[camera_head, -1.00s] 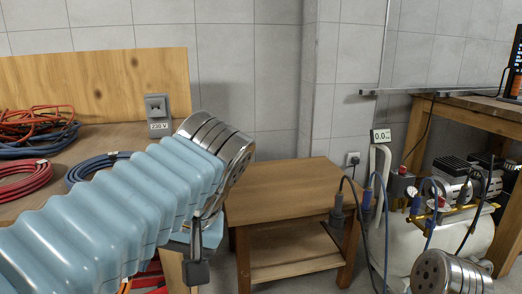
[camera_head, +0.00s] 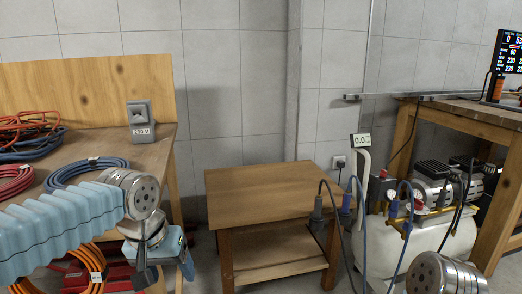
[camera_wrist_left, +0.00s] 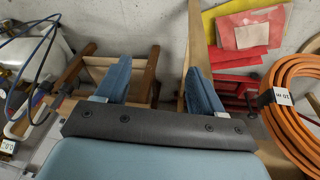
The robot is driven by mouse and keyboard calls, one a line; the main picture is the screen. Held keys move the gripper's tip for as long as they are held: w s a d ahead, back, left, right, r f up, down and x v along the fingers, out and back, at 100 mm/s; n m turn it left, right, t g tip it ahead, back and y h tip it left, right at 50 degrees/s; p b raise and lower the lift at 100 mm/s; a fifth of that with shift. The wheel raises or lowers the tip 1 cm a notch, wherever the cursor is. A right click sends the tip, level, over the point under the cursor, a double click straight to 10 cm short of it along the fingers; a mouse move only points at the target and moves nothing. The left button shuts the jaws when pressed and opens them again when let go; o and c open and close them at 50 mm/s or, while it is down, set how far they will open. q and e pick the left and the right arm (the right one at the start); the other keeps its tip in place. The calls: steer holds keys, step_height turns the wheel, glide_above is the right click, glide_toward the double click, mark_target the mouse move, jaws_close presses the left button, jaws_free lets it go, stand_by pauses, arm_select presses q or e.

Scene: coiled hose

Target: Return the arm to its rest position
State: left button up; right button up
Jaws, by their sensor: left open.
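My left arm reaches in from the left in the head view, a pale blue ribbed sleeve ending in a silver wrist. My left gripper (camera_head: 163,264) hangs below that wrist, pointing down in front of the workbench's right end. In the left wrist view its two blue fingers (camera_wrist_left: 159,88) stand apart with nothing between them. A silver perforated joint of my right arm shows at the lower right of the head view; the right gripper is not seen.
A low wooden table (camera_head: 262,190) stands centre, top clear. A compressor tank (camera_head: 378,240) and a second bench (camera_head: 470,112) are right.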

arm_select(q)
steer(key=w+d+f+h+p, duration=0.1)
steer(key=w+d+f+h, duration=0.15)
steer(key=f, duration=0.85)
steer(key=w+d+f+h+p, duration=0.1)
steer(key=d+f+h, duration=0.2)
steer(key=f, duration=0.7)
steer(key=s+f+g+y, duration=0.1)
steer(key=s+f, duration=0.6)
steer(key=f, duration=0.3)
steer(key=s+f+n+y+p, duration=0.1)
steer(key=s+f, duration=0.7)
steer(key=f, duration=0.2)
steer(key=shift+d+f+g, duration=0.25)
steer(key=shift+f+g, duration=0.15)
steer(key=shift+s+y, duration=0.1)
steer(key=shift+y, duration=0.15)
